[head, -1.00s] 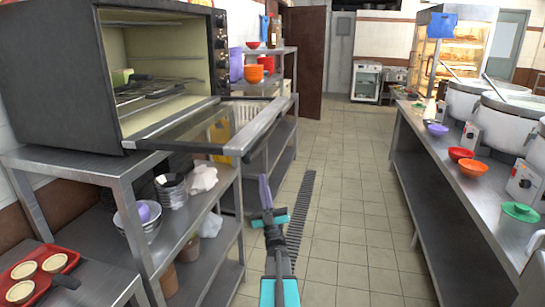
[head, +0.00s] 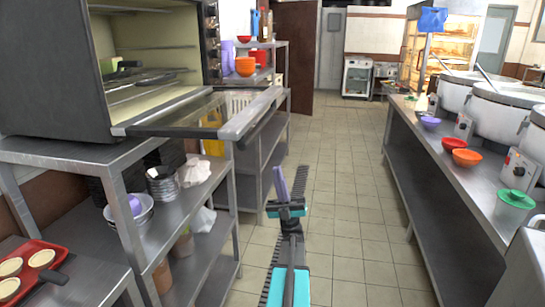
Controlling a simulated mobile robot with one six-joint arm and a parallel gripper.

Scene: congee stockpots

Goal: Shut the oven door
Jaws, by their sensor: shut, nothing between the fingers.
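The oven (head: 55,75) is a dark box on a steel shelf unit at the left. Its glass door (head: 200,115) is hinged down and lies open about level, its handle edge (head: 262,112) reaching out over the aisle.
The steel shelf unit (head: 165,217) below the oven holds bowls, cans and cloths. A red tray (head: 55,262) is at the lower left. A long counter (head: 455,170) with bowls and stockpots (head: 505,110) lines the right. The tiled floor (head: 345,160) between is clear.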

